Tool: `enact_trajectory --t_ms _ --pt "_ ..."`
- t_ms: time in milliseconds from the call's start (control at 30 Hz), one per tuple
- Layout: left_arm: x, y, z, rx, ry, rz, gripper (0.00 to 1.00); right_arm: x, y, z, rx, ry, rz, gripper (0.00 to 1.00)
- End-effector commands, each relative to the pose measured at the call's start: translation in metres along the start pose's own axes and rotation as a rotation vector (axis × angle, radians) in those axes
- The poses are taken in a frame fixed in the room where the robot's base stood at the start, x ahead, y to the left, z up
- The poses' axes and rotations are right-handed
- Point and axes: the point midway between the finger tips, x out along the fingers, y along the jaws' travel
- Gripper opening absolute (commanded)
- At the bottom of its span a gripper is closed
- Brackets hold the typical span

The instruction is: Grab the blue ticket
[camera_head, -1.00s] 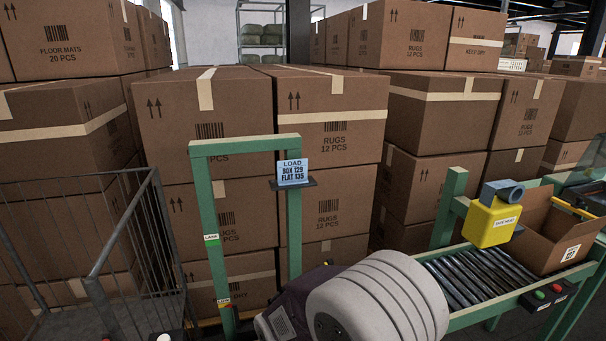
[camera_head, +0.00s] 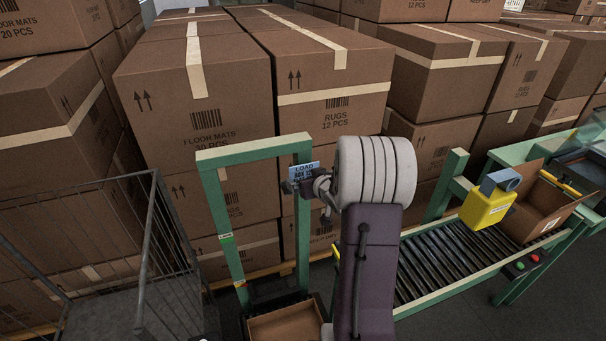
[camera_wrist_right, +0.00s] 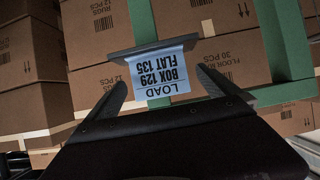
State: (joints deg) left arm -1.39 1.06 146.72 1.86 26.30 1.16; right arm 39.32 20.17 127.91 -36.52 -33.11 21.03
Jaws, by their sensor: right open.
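The blue ticket (camera_head: 302,171), printed "LOAD BOX 129 FLAT 135", stands at the green frame's right post. In the head view my right arm partly covers its lower part. In the right wrist view the ticket (camera_wrist_right: 170,78) appears upside down against a dark holder ledge (camera_wrist_right: 150,47). My right gripper (camera_head: 300,188) is at the ticket. In the wrist view its two fingers (camera_wrist_right: 161,77) are spread, one on each side of the ticket, with gaps visible. I cannot tell exactly how deep the ticket sits between them. My left gripper is not in view.
The green frame (camera_head: 255,150) stands before tall stacks of brown cartons (camera_head: 205,90). A roller conveyor (camera_head: 450,260) with a yellow device (camera_head: 487,207) and an open carton (camera_head: 540,210) is at right. A grey wire cage (camera_head: 150,240) is at left.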

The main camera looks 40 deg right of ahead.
Motion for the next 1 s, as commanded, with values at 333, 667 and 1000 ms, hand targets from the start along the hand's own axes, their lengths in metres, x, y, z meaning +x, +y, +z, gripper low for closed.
enact_trajectory --t_ms 333,667,1000 --pt "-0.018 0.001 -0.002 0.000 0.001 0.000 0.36 0.036 -0.001 -0.001 0.001 -0.004 -0.002 1.00" --pt "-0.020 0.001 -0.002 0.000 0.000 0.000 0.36 0.054 0.000 0.001 -0.001 -0.001 0.001 1.00" --pt "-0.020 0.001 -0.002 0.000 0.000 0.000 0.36 0.054 0.000 0.001 0.000 -0.001 0.001 0.53"
